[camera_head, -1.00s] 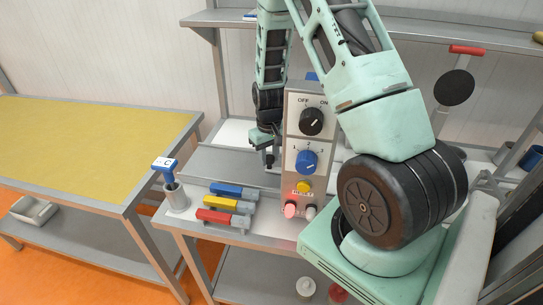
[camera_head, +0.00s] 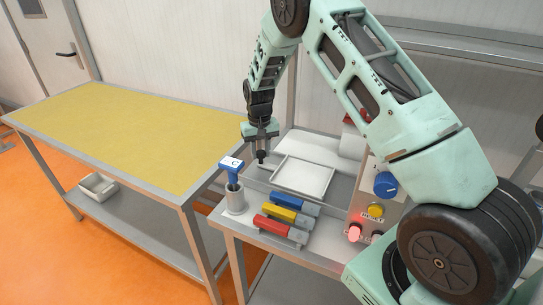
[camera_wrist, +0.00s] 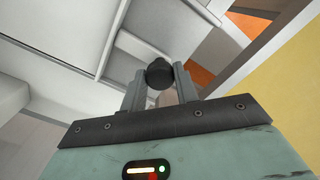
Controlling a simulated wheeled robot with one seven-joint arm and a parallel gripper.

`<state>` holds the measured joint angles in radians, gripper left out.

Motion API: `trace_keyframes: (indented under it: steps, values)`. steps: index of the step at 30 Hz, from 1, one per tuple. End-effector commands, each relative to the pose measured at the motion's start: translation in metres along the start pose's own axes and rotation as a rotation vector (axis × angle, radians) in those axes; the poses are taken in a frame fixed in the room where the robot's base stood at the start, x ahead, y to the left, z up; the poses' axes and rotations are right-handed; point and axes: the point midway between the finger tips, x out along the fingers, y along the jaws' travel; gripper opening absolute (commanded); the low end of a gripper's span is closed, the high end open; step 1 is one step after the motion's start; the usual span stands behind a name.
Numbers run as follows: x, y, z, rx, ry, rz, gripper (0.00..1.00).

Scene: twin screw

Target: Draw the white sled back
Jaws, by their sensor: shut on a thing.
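The white sled (camera_head: 303,177) is a square, shallow, pale tray with raised rims, on the grey bed of the machine left of its control box. My gripper (camera_head: 262,158) points down at the sled's left end. In the wrist view my gripper (camera_wrist: 160,88) is shut on a dark round knob (camera_wrist: 159,72). A pale raised-edge surface, apparently the sled (camera_wrist: 95,25), lies beyond it. How the knob joins the sled is hidden.
The control box (camera_head: 378,192) stands right of the sled. Red, yellow and blue handled pieces (camera_head: 285,217) and a blue C-marked tool (camera_head: 232,168) in a grey cup (camera_head: 235,198) sit in front. A yellow-topped table (camera_head: 130,140) stands left.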

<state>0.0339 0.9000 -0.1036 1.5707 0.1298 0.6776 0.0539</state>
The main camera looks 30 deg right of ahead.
Motion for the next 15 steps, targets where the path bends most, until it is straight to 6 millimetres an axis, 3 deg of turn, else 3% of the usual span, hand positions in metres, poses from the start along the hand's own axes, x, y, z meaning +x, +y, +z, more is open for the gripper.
trace_keyframes:
  steps: [15]
  values:
    - [-0.0008, -0.0074, -0.0072, -0.001, 0.006, -0.003, 0.00]
